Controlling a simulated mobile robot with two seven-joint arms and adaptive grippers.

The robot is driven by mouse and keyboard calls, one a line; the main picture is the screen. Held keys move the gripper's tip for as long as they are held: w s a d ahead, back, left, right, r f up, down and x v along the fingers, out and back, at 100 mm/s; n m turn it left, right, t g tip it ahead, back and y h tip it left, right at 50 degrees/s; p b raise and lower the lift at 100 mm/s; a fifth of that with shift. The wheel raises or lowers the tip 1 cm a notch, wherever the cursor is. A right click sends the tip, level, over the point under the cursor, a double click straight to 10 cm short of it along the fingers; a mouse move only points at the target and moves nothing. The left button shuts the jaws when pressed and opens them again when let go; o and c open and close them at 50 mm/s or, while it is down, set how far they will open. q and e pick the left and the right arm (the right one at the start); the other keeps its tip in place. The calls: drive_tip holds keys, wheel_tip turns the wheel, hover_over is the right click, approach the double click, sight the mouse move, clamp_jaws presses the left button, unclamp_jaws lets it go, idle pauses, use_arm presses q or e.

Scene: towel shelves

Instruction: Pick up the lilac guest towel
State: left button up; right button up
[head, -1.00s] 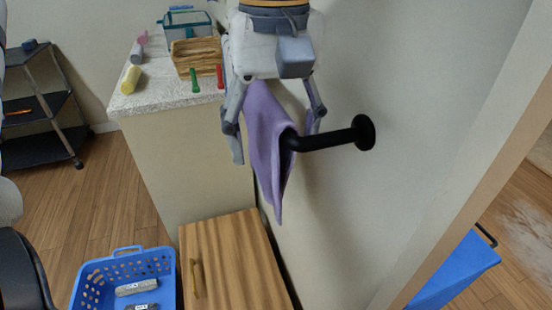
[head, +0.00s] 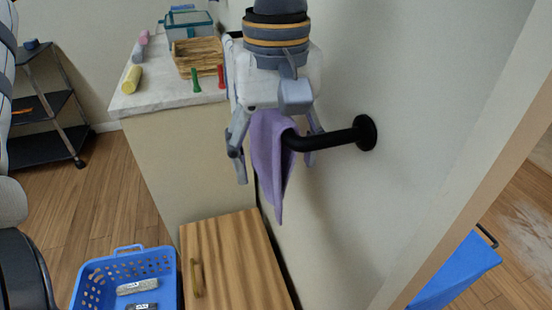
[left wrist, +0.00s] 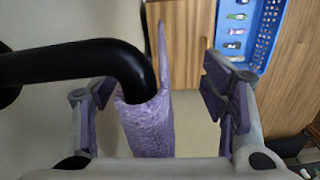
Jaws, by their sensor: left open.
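The lilac guest towel (head: 268,150) hangs over a black wall bar (head: 335,138) in the head view. It also shows in the left wrist view (left wrist: 148,128), draped on the black bar (left wrist: 75,66). My left gripper (head: 277,170) is open, with one finger on each side of the towel and pointing down. In the left wrist view the fingers (left wrist: 160,100) stand apart, with the towel and the bar end between them. There is a gap between the towel and the right-hand finger. The towel's upper part is partly hidden behind the gripper. My right gripper is not in view.
Below are a wooden cabinet (head: 235,260) and a blue basket (head: 95,285). The wall (head: 420,90) is close on the right. A dark cart (head: 45,145) stands at the left.

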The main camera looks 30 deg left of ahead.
use_arm(q)
drive_tip(key=shift+f, duration=0.75)
drive_tip(key=shift+w+d, duration=0.1)
clamp_jaws()
wheel_tip(320, 180, up, 12)
idle(0.5)
